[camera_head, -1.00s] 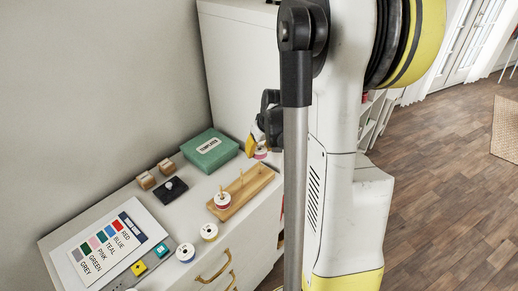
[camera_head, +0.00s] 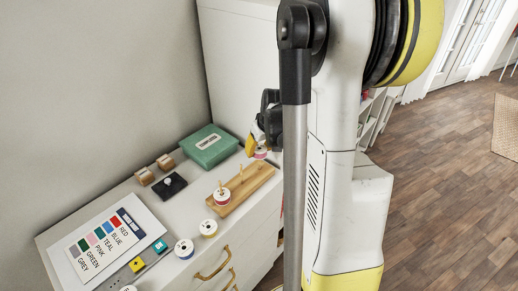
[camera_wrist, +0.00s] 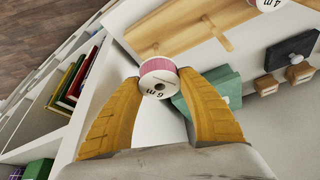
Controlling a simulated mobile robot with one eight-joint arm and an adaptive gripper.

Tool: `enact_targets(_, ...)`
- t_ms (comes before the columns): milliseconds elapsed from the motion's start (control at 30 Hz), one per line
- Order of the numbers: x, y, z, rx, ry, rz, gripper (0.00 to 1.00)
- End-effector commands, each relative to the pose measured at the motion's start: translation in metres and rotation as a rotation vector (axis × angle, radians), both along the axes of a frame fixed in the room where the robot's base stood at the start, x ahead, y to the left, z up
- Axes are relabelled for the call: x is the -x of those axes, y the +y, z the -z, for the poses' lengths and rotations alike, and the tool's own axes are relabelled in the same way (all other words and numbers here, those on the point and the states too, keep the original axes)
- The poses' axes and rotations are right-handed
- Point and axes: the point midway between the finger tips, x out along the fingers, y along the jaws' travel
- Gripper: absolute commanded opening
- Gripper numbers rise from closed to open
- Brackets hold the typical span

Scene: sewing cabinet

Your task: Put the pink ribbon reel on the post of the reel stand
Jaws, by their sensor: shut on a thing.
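My gripper (camera_wrist: 160,84) is shut on the pink ribbon reel (camera_wrist: 157,66), which has a white face marked "6 m". In the head view the gripper (camera_head: 258,143) and reel (camera_head: 261,154) are partly hidden by my arm, near the back end of the stand. The reel stand (camera_head: 254,183) is a wooden board with upright posts. A reel with a red band (camera_head: 222,199) sits around its front post; a bare post (camera_head: 241,172) rises farther back. In the wrist view the stand (camera_wrist: 165,28) lies beyond the held reel, apart from it, with bare posts (camera_wrist: 216,32).
A green box (camera_head: 208,146) stands behind the stand. Loose reels (camera_head: 208,228) lie in front of it, near the cabinet's front edge. A colour card (camera_head: 110,240), a black block (camera_head: 170,187) and wooden blocks (camera_head: 145,177) are at the left. Shelves with books (camera_wrist: 75,85) show in the wrist view.

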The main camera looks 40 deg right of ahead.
Motion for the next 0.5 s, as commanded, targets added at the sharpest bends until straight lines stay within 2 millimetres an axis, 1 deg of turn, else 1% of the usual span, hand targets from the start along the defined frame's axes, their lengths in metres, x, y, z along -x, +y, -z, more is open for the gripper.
enact_targets(233, 0.0, 0.0, 0.0008, 0.0, 0.0, 0.0, 0.23)
enact_targets(500, 0.0, 0.0, 0.0061, 0.0, 0.0, 0.0, 0.23)
